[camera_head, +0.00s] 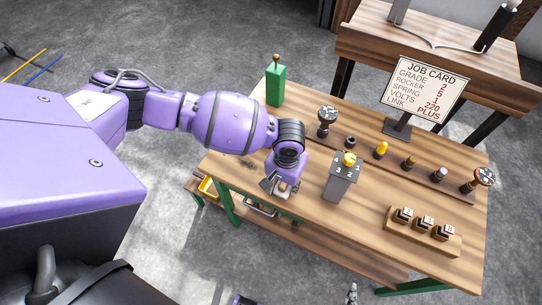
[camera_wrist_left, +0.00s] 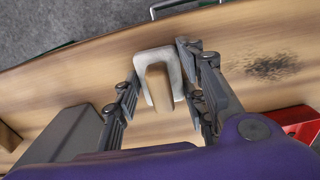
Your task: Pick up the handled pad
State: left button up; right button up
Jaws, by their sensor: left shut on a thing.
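The handled pad (camera_wrist_left: 143,66) is a pale, rounded square with a tan block handle, seen between my fingers in the left wrist view. In the head view a small pale part of the pad (camera_head: 284,187) shows below my wrist; the rest is hidden. My left gripper (camera_head: 281,187) is low over the near left part of the wooden workbench (camera_head: 234,168). In the left wrist view, my left gripper (camera_wrist_left: 160,88) is shut on the pad, with a finger on each side. I cannot tell whether the pad touches the bench.
A grey box with a yellow knob (camera_head: 343,180) stands just right of my left gripper. A green box (camera_head: 275,86) stands at the back left. A strip of small parts (camera_head: 410,163), a job card (camera_head: 428,88) and a block rack (camera_head: 424,230) are further right.

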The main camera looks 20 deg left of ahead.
pick_arm(q)
jog(key=shift+w+r, duration=0.15)
jog(key=shift+r, duration=0.1)
jog(key=shift+r, duration=0.3)
notch_tip(320, 180, up, 2)
jog(key=shift+r, duration=0.1)
jog(key=s+d+r+p, duration=0.2)
jog(key=s+r, duration=0.7)
jog(key=s, duration=0.5)
jog(key=shift+d+r+p, duration=0.25)
jog(key=shift+r+p, duration=0.1)
jog(key=shift+r, duration=0.05)
pick_arm(e)
jog(key=shift+w+a+r, duration=0.15)
jog(key=shift+r, duration=0.45)
jog(key=shift+w+a+r, duration=0.15)
jog(key=shift+r, duration=0.45)
jog(key=shift+w, duration=0.1)
